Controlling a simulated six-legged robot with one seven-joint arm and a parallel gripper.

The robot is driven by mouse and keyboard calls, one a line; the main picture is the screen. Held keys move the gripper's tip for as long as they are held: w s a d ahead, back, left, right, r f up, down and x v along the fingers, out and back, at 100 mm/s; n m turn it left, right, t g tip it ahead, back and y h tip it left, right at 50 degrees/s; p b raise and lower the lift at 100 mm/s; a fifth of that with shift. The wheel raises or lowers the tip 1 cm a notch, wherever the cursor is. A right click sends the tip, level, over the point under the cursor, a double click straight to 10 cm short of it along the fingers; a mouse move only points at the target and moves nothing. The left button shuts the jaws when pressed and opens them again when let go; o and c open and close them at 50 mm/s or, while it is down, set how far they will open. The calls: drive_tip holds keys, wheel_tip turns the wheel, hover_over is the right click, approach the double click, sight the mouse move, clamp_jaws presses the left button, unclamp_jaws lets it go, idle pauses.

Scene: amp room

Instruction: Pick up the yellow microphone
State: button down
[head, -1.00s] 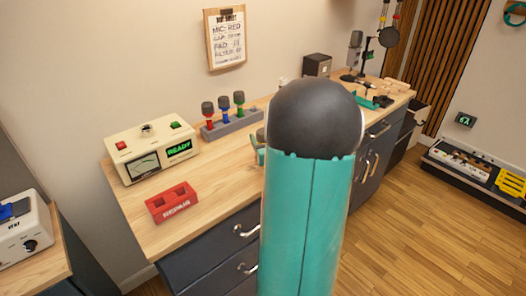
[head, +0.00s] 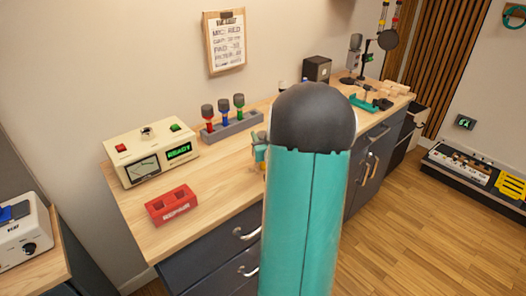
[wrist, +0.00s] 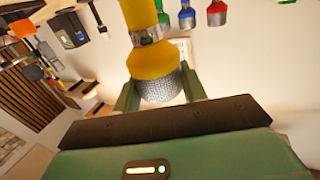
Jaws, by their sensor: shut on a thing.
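The yellow microphone (wrist: 150,62) fills the upper middle of the wrist view, with a silver ring and a grey mesh head. My gripper (wrist: 160,92) is shut on it, one green finger at each side near the mesh head. The microphone's far end runs out of the top of the wrist view. In the head view my own arm hides most of the gripper (head: 260,154) and nearly all of the microphone. The gripper shows there just right of the grey rack (head: 235,127), over the wooden bench.
Red (head: 208,116), blue (head: 224,108) and green (head: 239,103) microphones stand in the rack. A cream meter box (head: 150,158) and a red REPAIR holder (head: 172,205) sit on the bench (head: 215,180). A dark box (head: 317,68) and a boom-stand microphone stand farther right.

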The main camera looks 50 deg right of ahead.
drive_tip(key=shift+r, duration=0.1)
drive_tip(key=shift+r, duration=0.6)
drive_tip(key=s+a+r, duration=0.8)
drive_tip(key=s+r, duration=0.3)
drive_tip(key=shift+s+a+r, duration=0.15)
drive_tip(key=shift+s+r, duration=0.05)
drive_tip(key=shift+r, duration=0.15)
idle(0.4)
